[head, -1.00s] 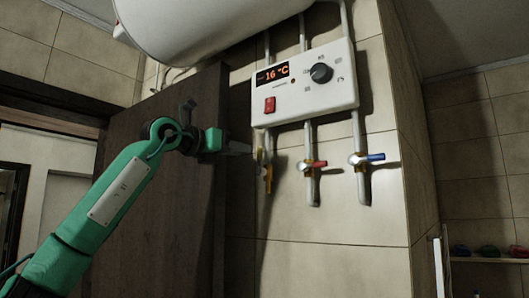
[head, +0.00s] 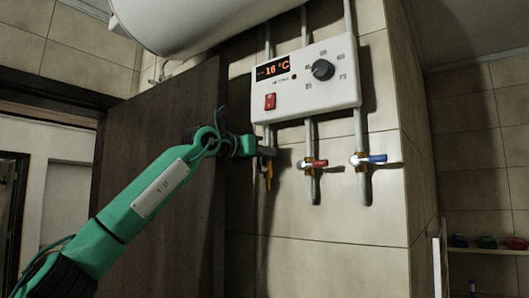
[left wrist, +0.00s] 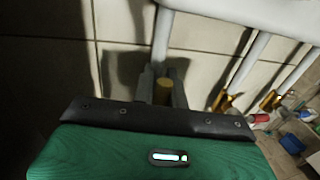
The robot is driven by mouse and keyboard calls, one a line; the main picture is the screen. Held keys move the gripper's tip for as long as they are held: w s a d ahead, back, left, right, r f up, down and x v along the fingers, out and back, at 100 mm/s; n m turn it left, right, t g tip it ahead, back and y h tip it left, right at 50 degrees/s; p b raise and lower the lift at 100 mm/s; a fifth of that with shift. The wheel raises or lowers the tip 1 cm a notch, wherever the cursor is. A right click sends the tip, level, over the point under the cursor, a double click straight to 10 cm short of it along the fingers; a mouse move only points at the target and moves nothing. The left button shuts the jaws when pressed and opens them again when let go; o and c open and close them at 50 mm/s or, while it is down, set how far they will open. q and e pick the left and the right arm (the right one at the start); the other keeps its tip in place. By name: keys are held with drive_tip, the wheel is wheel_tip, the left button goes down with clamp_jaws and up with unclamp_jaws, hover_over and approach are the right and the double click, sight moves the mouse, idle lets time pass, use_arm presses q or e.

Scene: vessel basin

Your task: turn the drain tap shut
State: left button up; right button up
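The drain tap (head: 268,174) is the leftmost of the taps under the white heater panel, with a yellow-brass body on a vertical pipe. Its upper part and handle are mostly hidden by my left gripper (head: 266,150), which is level with it and reaches in from the left. My right gripper is in neither view.
The red-handled tap (head: 314,163) and blue-handled tap (head: 370,159) are close by on the right. The heater panel (head: 306,82), reading 16 °C, hangs just above. A dark door (head: 160,120) stands behind my left arm. The tiled wall below the taps is clear.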

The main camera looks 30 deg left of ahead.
use_arm(q)
clamp_jaws()
drive_tip(key=shift+d, duration=0.1)
drive_tip(key=m, duration=0.1)
drive_tip(key=d+m, duration=0.1)
drive_tip(key=m, duration=0.1)
drive_tip(key=shift+s+d+g+p, duration=0.1)
drive_tip(key=shift+d+g+p, duration=0.05)
drive_tip(key=shift+g+p, duration=0.2)
drive_tip(key=m, duration=0.1)
drive_tip(key=d+f+m+y+p, duration=0.1)
drive_tip(key=m, duration=0.3)
drive_tip(key=shift+d+f+g+p, duration=0.15)
drive_tip(key=shift+d+g+p, duration=0.15)
drive_tip(key=shift+d+g, duration=0.1)
drive_tip(key=f+m+y, duration=0.1)
drive_tip(key=m, duration=0.1)
drive_tip(key=d+f+m+p, duration=0.1)
drive_tip(key=m, duration=0.1)
drive_tip(key=shift+s+m+y, duration=0.1)
drive_tip(key=shift+m+y, duration=0.2)
drive_tip(key=shift+y, duration=0.1)
drive_tip(key=shift+d+f+m+y+p, duration=0.2)
drive_tip(key=shift+f+m, duration=0.25)
drive_tip(key=shift+m, duration=0.35)
drive_tip(key=shift+a+f+m+y+p, duration=0.1)
drive_tip(key=shift+f+m+y, duration=0.3)
drive_tip(key=shift+m, duration=0.4)
drive_tip(key=shift+f, duration=0.2)
